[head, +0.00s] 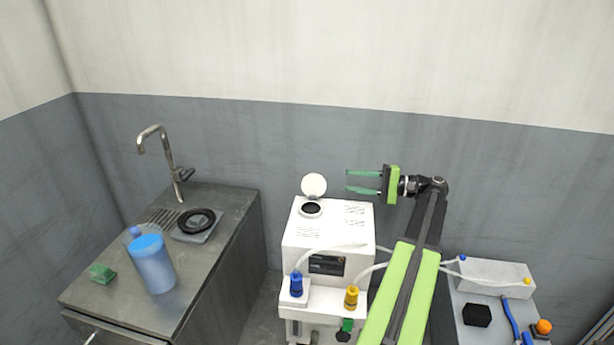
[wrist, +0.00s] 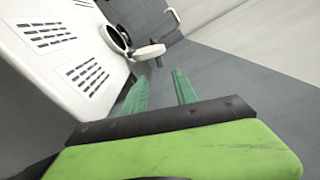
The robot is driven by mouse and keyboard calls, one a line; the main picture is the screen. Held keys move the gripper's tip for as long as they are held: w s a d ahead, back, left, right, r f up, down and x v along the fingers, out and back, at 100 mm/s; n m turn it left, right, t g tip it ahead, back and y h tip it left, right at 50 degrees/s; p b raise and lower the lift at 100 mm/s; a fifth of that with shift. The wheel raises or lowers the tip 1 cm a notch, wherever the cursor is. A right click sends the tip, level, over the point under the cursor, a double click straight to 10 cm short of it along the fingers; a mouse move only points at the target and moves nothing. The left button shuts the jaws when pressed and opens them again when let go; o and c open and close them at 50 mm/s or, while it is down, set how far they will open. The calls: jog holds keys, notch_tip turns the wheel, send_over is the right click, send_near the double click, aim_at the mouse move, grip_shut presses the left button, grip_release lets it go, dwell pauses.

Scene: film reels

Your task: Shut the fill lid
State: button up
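The fill lid (head: 314,185) is a round white disc standing open at the back of the dark round fill opening (head: 311,209) on top of the white machine (head: 300,236). In the wrist view the lid (wrist: 150,51) shows tilted, beside the dark opening (wrist: 117,38). My gripper (head: 347,181) has green fingers and is to the right of the lid, pointing left towards it. The fingers (wrist: 160,82) are apart with nothing between them. There is a gap between the fingertips and the lid.
A metal counter (head: 222,236) with a faucet (head: 163,150), a blue container (head: 153,264) and a green block (head: 102,273) is at left. Blue (head: 296,284) and yellow (head: 351,297) connectors with hoses sit at the machine's front. A grey wall is behind.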

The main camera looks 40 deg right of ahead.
aim_at(308, 177)
jog(key=x, duration=1.4)
jog(key=shift+w+a, duration=0.15)
jog(key=shift+a, duration=0.05)
jog(key=shift+c, duration=0.2)
grip_shut()
dwell(0.5)
